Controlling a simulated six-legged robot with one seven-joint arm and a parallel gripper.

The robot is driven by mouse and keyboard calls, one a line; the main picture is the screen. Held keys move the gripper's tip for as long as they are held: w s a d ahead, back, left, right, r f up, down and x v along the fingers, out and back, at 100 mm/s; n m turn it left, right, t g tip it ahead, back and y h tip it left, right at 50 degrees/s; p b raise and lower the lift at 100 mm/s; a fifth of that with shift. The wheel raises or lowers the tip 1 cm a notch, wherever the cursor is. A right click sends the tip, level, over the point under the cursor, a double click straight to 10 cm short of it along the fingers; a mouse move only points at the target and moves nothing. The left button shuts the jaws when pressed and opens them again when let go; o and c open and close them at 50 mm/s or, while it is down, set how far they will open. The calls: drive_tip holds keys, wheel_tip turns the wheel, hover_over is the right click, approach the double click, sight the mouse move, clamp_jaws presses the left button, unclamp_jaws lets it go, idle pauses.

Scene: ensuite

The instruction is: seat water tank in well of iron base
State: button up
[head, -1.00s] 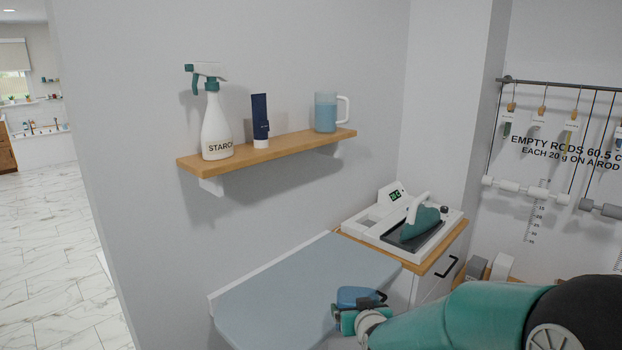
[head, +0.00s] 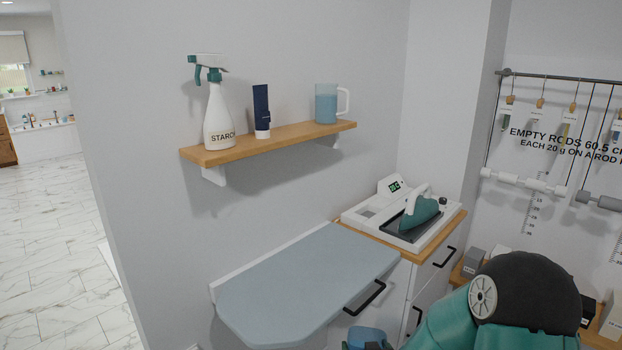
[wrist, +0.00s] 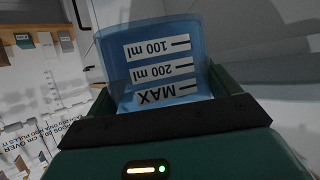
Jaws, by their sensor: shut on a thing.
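The water tank is a translucent blue container with 100 ml, 200 ml and MAX marks; it fills the upper middle of the wrist view (wrist: 160,65). My gripper (wrist: 165,118) is shut on it, with the MAX mark nearest the jaws. In the head view the tank (head: 367,334) shows only in part at the bottom edge, below the ironing board's front edge, and my gripper is mostly cut off there. The white iron base (head: 432,236) stands on the wooden-topped cabinet, with a teal iron (head: 421,213) on its dark plate. Its recessed well (head: 369,212) is at the left and looks empty.
The grey-blue ironing board (head: 305,280) lies clear left of the cabinet (head: 432,280). Above it a wall shelf (head: 265,143) holds a starch spray bottle (head: 218,120), a dark tube (head: 261,108) and a blue jug (head: 326,104). Hanging rods (head: 525,181) are at the right.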

wheel_tip(320, 180, down, 7)
drive_tip(key=s+d, duration=0.1)
drive_tip(key=shift+s+d, duration=0.25)
drive_tip(key=shift+d, duration=0.1)
